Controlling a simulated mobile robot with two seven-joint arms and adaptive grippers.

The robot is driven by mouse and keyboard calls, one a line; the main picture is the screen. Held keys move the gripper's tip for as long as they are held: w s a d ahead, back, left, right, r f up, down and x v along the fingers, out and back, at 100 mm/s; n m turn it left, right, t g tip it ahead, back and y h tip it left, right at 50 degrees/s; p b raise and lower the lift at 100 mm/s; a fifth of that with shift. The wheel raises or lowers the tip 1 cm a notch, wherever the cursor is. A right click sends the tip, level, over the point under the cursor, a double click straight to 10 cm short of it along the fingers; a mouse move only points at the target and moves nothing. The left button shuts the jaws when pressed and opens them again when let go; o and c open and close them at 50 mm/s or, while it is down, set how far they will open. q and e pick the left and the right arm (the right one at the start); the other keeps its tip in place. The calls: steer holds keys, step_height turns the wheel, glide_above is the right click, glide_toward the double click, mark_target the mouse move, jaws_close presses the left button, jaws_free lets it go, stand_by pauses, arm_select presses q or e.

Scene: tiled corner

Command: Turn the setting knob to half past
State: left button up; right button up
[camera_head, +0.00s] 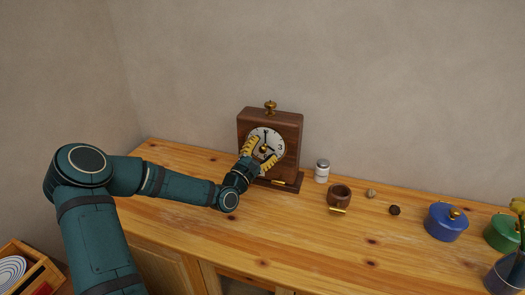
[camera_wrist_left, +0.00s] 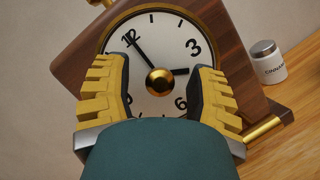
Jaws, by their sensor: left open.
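A wooden clock (camera_head: 285,125) with a white face stands upright on the wooden cabinet top against the wall. In the left wrist view the white face (camera_wrist_left: 152,28) looks tilted. A round brass knob (camera_wrist_left: 160,82) sits at its centre. The long black hand points near 12 and the shorter one points between 3 and 6. My left gripper (camera_head: 261,150) is at the front of the face, open. Its yellow and black fingers lie on either side of the knob in the left wrist view (camera_wrist_left: 162,72), with gaps to it. The lower face is partly hidden. My right gripper is out of view.
A glass vase with a yellow flower stands at the right edge. The cabinet top (camera_head: 290,225) in front is clear.

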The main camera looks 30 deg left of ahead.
arm_select(q)
jaws_close()
steer(key=shift+m, duration=0.3)
